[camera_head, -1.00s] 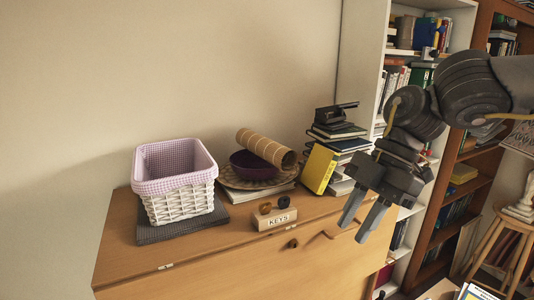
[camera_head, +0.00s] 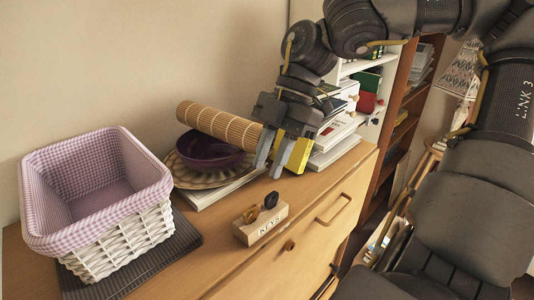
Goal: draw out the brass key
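A wooden block (camera_head: 262,226) marked KEYS stands on top of the cabinet. Two key heads stick up from it: a brass-coloured one (camera_head: 250,214) at the left and a black one (camera_head: 271,200) at the right. The key shafts are hidden in the block. My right gripper (camera_head: 267,172) is open and empty, fingers pointing down, above and behind the block and apart from both keys. My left gripper is not in view.
A lined wicker basket (camera_head: 130,235) stands on a dark mat at left. A purple bowl (camera_head: 205,152), a rolled bamboo mat (camera_head: 215,122) and a yellow book (camera_head: 299,155) are behind the block. Bare cabinet top (camera_head: 335,182) lies to the right.

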